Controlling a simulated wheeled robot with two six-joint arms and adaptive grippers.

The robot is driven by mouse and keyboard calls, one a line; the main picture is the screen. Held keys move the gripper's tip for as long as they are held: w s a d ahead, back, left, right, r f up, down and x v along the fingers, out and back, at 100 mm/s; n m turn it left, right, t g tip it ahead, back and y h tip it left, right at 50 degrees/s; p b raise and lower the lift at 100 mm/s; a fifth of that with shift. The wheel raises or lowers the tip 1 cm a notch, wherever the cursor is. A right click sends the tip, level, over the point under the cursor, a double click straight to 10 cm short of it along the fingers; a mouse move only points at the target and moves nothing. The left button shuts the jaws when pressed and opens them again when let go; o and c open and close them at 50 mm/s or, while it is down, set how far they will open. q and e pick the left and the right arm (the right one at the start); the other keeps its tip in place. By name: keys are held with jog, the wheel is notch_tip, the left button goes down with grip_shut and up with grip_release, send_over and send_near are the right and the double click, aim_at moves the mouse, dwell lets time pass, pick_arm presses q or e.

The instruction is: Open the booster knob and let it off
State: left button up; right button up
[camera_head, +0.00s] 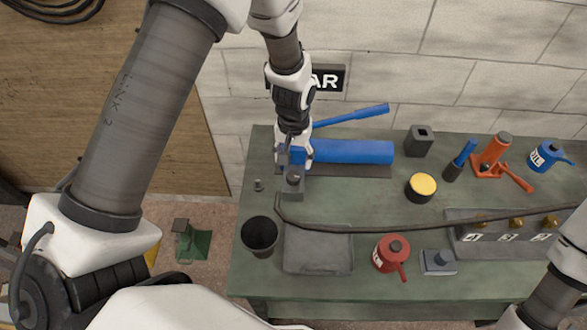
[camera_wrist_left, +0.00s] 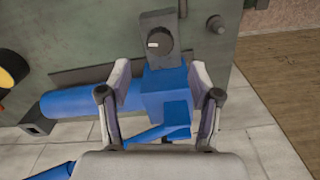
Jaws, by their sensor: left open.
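The blue booster (camera_head: 350,151) lies along the back of the green bench, with a blue lever (camera_head: 350,115) behind it. A dark block with a round knob (camera_head: 293,178) stands at the booster's left end. In the left wrist view the knob (camera_wrist_left: 158,42) is dark with a small white mark. My left gripper (camera_head: 293,156) points down over the booster's left end. In the left wrist view its open fingers (camera_wrist_left: 160,82) stand on either side of the blue end block (camera_wrist_left: 165,98). The knob lies just beyond the fingertips, not between them. My right gripper is out of view.
A hose (camera_head: 390,226) crosses the bench. A black cup (camera_head: 260,235), grey tray (camera_head: 318,250), red oil can (camera_head: 391,252) and yellow-topped tin (camera_head: 421,187) stand in front. An orange jack (camera_head: 492,158) and blue oil can (camera_head: 547,156) stand right.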

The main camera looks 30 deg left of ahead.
pick_arm(q)
notch_tip(320, 180, up, 5)
jog(key=shift+f, duration=0.1)
dwell(0.4)
